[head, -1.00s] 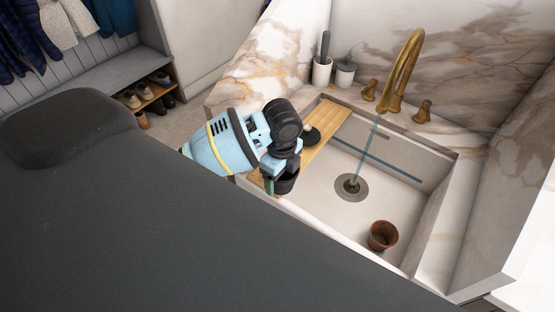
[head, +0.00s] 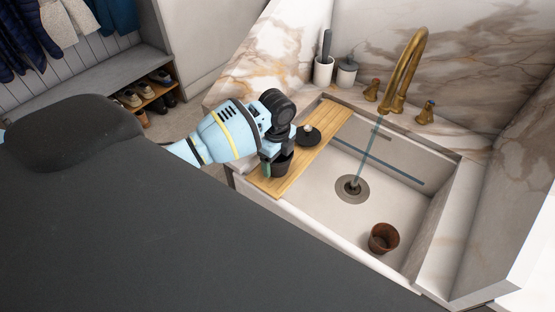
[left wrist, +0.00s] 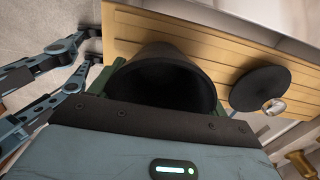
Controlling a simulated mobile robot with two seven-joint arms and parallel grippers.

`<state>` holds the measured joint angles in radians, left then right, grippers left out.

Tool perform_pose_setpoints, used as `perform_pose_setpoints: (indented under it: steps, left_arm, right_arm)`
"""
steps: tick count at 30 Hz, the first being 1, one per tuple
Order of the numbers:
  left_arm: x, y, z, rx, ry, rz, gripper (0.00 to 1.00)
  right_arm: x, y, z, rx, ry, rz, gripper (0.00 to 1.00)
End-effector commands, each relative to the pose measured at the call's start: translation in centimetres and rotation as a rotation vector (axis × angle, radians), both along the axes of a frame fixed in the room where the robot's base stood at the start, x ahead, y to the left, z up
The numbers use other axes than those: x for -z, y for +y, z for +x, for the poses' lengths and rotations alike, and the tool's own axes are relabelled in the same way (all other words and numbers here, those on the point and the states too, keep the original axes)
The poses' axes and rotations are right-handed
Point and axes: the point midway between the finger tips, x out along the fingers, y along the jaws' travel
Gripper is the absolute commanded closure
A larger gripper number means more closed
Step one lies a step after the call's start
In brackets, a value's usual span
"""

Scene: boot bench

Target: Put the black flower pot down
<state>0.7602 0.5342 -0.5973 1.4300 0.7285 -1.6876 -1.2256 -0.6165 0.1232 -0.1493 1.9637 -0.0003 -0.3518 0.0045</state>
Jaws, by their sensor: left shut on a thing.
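The black flower pot (head: 280,168) is held upright by my left gripper (head: 276,158) at the near end of the wooden board (head: 312,152). In the left wrist view the pot's dark open mouth (left wrist: 165,88) lies between the green-backed fingers, with the board (left wrist: 200,40) just beyond it. I cannot tell whether the pot's base touches the board. My right gripper (left wrist: 84,65) shows at the left edge of the left wrist view. Its jointed fingers are apart with nothing between them.
A black disc with a light knob (head: 308,136) lies on the board behind the pot. A brown pot (head: 383,238) stands in the sink (head: 335,222), where water runs from the brass tap (head: 404,70). Two containers (head: 335,70) stand at the back.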

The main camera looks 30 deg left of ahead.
Motion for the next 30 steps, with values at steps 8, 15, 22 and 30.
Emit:
perform_pose_setpoints:
  steps: [8,15,22,30]
  left_arm:
    - [0.42,-0.03,0.03,0.001,-0.002,0.000,0.47]
    - [0.76,-0.03,0.00,0.001,-0.001,0.000,0.15]
    - [0.74,-0.03,0.00,0.000,-0.001,0.000,0.02]
    - [-0.10,-0.02,0.09,0.000,-0.005,0.000,0.02]
  right_arm:
    - [0.02,0.03,0.00,0.000,0.000,0.000,0.65]
    - [0.19,0.03,-0.10,0.000,0.004,0.001,0.65]
    - [0.21,0.01,-0.11,0.000,0.004,0.001,0.65]
    - [-0.01,0.00,0.09,0.000,-0.001,0.000,0.65]
